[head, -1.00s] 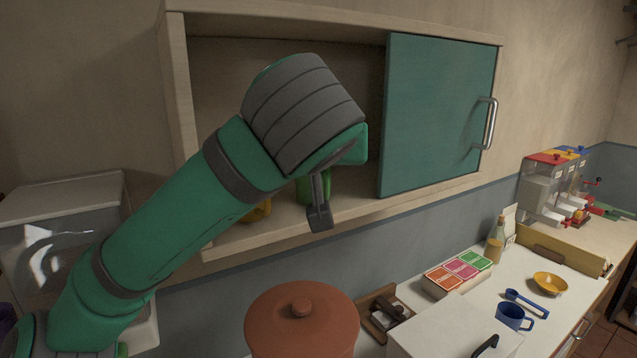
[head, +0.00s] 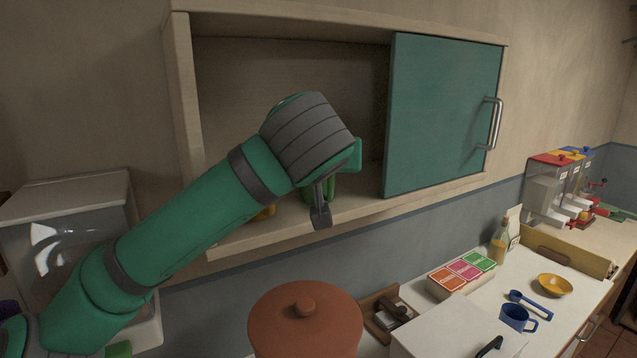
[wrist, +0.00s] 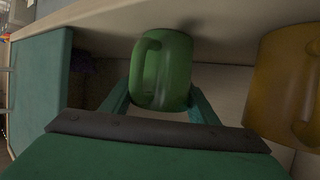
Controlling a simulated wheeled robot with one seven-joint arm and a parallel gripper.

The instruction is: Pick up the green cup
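The green cup (wrist: 175,72) stands on the cabinet shelf, its handle facing the wrist camera. In the head view, part of the cup (head: 350,188) shows behind my gripper (head: 321,215). In the wrist view, my gripper (wrist: 162,98) has its two teal fingers spread, one on each side of the cup. The fingers are very close to the cup's sides; I cannot tell whether either touches it. The far fingertips are partly hidden by the cup.
A yellow cup (wrist: 285,85) stands close beside the green one; it is mostly hidden behind my arm in the head view (head: 264,213). A teal sliding door (head: 440,115) covers the cabinet's right side. A brown lidded pot (head: 305,320) stands below.

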